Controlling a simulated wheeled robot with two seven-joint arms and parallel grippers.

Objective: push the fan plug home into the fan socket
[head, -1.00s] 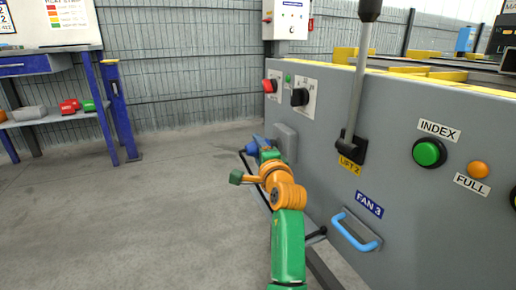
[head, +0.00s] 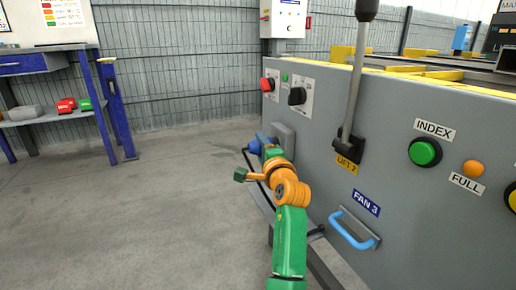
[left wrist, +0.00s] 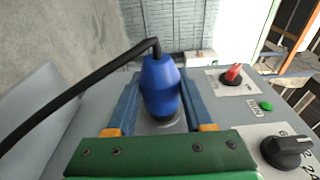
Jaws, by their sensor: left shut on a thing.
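The fan plug (left wrist: 160,88) is a blue body with a black cable. It stands between the two blue fingers of my left gripper (left wrist: 162,108) in the left wrist view, and the gripper is shut on it. In the head view the blue plug (head: 254,147) shows beside my left gripper (head: 265,146), close to a grey box (head: 287,134) on the machine's side panel. A pale grey round part (left wrist: 158,127), perhaps the fan socket, shows partly below the plug in the wrist view. The plug hides most of it, so I cannot tell how deep the plug sits. My right gripper is not in view.
The grey machine panel (head: 400,190) runs along the right, with a lever (head: 356,90), a green INDEX button (head: 425,152), a black knob (head: 297,96) and a blue FAN 3 handle (head: 352,232). A blue bench (head: 50,65) stands left. The floor between is clear.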

